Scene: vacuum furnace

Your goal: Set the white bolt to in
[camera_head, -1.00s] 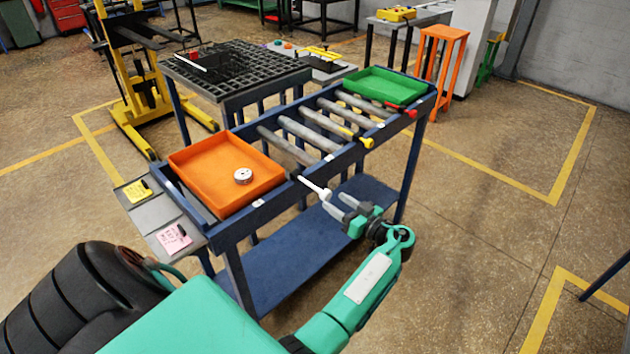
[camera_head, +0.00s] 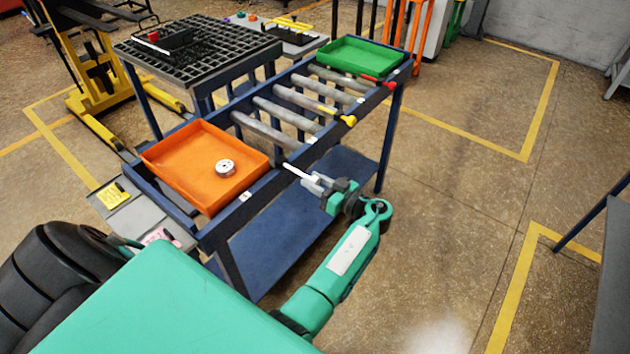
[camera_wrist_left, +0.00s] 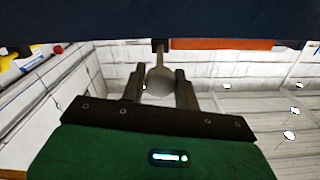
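The white bolt (camera_head: 294,171) sticks out from the blue front rail of the roller cart, just right of the orange tray. My left gripper (camera_head: 312,184) is at its outer end, with the fingers pointing toward the rail. In the left wrist view the bolt's rounded, shaded end (camera_wrist_left: 160,80) lies between the two fingers (camera_wrist_left: 160,86). A sliver of light shows between the end and the left finger, so the fingers look open around it rather than closed on it. My right gripper is not in view.
A yellow-ended bolt (camera_head: 346,120) and a red-ended bolt (camera_head: 385,84) sit farther along the same rail. A green tray (camera_head: 360,56) stands at the far end. Floor right of the cart is clear.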

